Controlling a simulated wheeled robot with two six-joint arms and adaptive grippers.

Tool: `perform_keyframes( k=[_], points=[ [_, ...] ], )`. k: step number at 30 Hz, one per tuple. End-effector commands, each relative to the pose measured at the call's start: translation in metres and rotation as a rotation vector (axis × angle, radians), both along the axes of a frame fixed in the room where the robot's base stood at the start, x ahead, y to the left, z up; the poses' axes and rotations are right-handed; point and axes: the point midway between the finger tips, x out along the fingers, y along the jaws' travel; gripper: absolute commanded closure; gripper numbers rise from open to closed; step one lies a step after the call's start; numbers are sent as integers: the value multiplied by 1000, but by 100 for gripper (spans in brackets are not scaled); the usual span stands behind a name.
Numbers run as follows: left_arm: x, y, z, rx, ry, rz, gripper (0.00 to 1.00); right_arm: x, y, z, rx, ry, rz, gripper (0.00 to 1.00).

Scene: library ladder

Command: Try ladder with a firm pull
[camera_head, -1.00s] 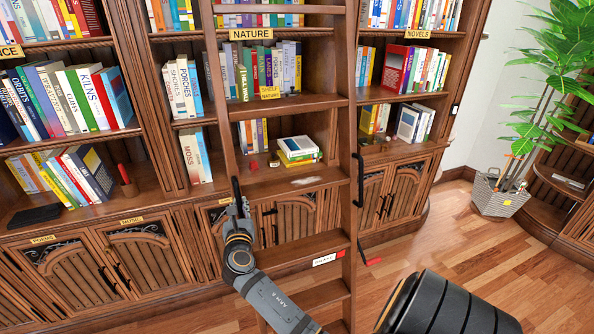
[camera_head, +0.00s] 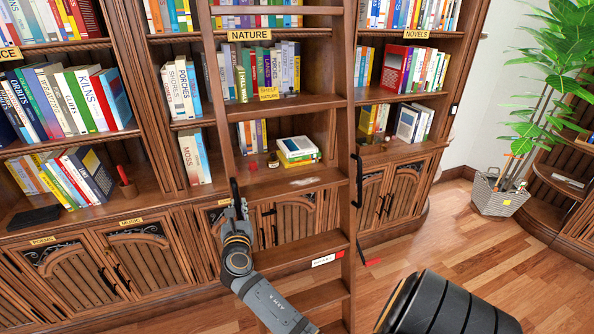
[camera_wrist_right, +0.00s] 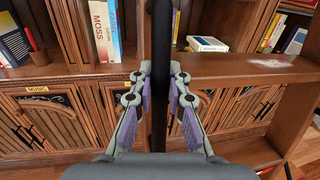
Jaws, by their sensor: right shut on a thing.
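The wooden ladder (camera_head: 350,225) leans in front of the bookcase, with two side rails and several wide treads. A black handle (camera_head: 234,188) is on its left rail, and another black handle (camera_head: 357,182) is on its right rail. My right gripper (camera_head: 236,207) is shut on the left handle. In the right wrist view, the handle (camera_wrist_right: 160,60) runs upright between the fingers of my right gripper (camera_wrist_right: 160,85). A white label (camera_head: 327,259) sits on a low tread, with a red piece (camera_head: 372,261) beside the right rail. My left gripper is out of view.
The bookcase (camera_head: 160,185) with full shelves and closed lower cabinets stands behind the ladder. Several books (camera_head: 298,149) lie stacked on a shelf behind it. A plant in a grey pot (camera_head: 497,196) stands at the right. The wood floor (camera_head: 440,250) between is clear.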

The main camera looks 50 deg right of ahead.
Motion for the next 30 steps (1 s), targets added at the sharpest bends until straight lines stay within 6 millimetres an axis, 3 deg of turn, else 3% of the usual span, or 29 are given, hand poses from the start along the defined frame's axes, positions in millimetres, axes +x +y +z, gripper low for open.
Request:
perform_keyframes(
  k=[19, 20, 25, 30],
  points=[
    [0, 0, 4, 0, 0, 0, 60, -1, 0, -6, 5, 10, 0, 100],
    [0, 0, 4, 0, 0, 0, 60, -1, 0, -6, 5, 10, 0, 83],
    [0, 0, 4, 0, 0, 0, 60, 0, 0, -4, 4, 7, 1, 60],
    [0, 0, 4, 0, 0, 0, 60, 0, 0, -3, 3, 4, 1, 58]
  ],
)
